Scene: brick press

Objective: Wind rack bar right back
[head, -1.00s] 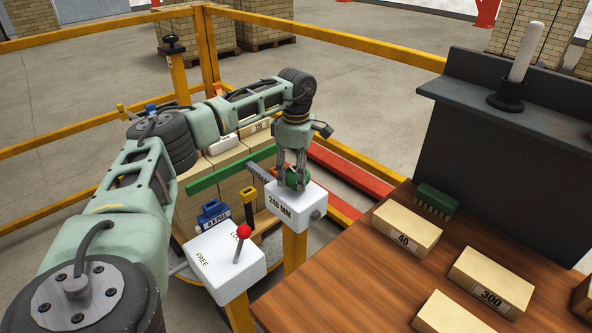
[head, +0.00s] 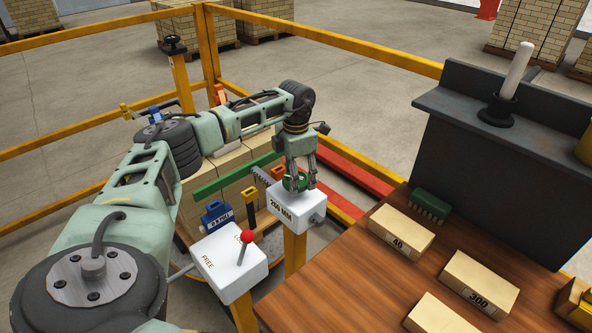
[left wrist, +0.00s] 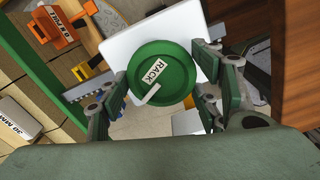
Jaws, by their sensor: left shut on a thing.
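A green round knob (head: 293,182) sits on top of a white box (head: 297,208) on a yellow post. In the left wrist view the knob (left wrist: 172,66) carries a RACK label and a small pale pointer. My left gripper (head: 300,178) comes down from above and is shut on the knob, a finger on each side of it. The box front shows a millimetre reading that looks like 200 MM or 260 MM. A grey toothed rack bar (head: 263,175) runs behind the box beside a green bar (head: 216,184). My right gripper is not in view.
A white box with a red-knobbed lever (head: 230,262), marked FREE, stands close left. A wooden table (head: 345,265) with labelled bricks, including brick 40 (head: 400,230) and brick 300 (head: 480,280), and a green brush (head: 430,203) lies right. Yellow rails (head: 330,53) bound the cell.

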